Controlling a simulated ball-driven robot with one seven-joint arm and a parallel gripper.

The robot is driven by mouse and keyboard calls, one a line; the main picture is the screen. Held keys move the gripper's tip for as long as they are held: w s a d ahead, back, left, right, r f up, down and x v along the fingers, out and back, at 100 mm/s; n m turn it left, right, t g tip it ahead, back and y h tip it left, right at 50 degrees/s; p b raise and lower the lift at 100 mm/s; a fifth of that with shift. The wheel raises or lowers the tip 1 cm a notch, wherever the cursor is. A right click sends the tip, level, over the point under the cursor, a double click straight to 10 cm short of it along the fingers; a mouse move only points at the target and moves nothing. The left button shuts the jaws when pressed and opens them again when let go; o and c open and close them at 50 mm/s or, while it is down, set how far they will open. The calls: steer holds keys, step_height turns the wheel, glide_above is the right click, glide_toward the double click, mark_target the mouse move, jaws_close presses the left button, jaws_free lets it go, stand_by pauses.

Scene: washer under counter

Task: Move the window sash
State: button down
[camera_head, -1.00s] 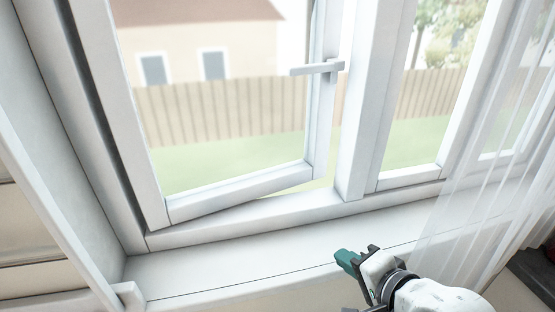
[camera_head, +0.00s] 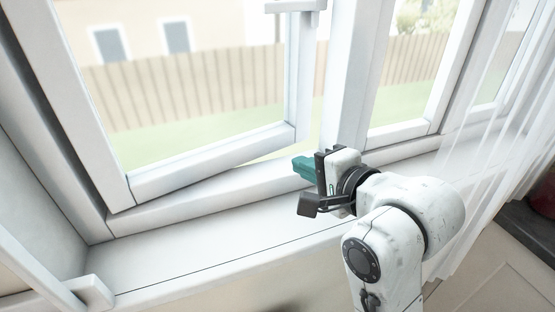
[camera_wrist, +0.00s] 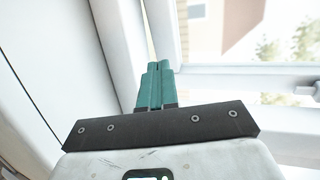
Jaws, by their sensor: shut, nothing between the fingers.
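The white window sash (camera_head: 215,163) stands ajar in the head view, with a gap between its right edge and the frame post (camera_head: 347,85). Its handle (camera_head: 296,6) is at the top edge of that view, on the sash's right side. My gripper (camera_head: 303,167), with green fingers, is over the sill just right of the sash's lower right corner, apparently not touching it. In the wrist view the fingers (camera_wrist: 155,84) are together with nothing between them. White frame parts and the handle (camera_wrist: 307,89) show beyond them.
The white sill (camera_head: 190,250) is bare. A sheer curtain (camera_head: 480,130) hangs at the right, near my arm. A dark counter edge (camera_head: 535,225) is at the far right. A second white frame piece (camera_head: 90,290) is at the lower left.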

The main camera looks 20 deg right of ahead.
mark_target(269, 141)
steer(key=b, duration=0.3)
steer(key=shift+w+f, duration=0.4)
steer(key=b, duration=0.3)
steer(key=shift+w+f, duration=0.15)
steer(key=shift+w, duration=0.05)
steer(key=x, duration=0.3)
steer(key=r+x, duration=0.1)
steer(key=x, duration=0.1)
steer(key=p+x, duration=0.1)
steer(key=x, duration=0.2)
steer(key=shift+w+a+r, duration=0.15)
steer(key=shift+w+r, duration=0.05)
steer(key=shift+w, duration=0.3)
steer(key=shift+w+r+p, duration=0.15)
steer(key=shift+w+p, duration=0.15)
steer(key=shift+w, duration=0.05)
steer(key=shift+w+n+y+p, duration=0.5)
steer(key=shift+w+p, duration=0.1)
steer(key=shift+w, duration=0.65)
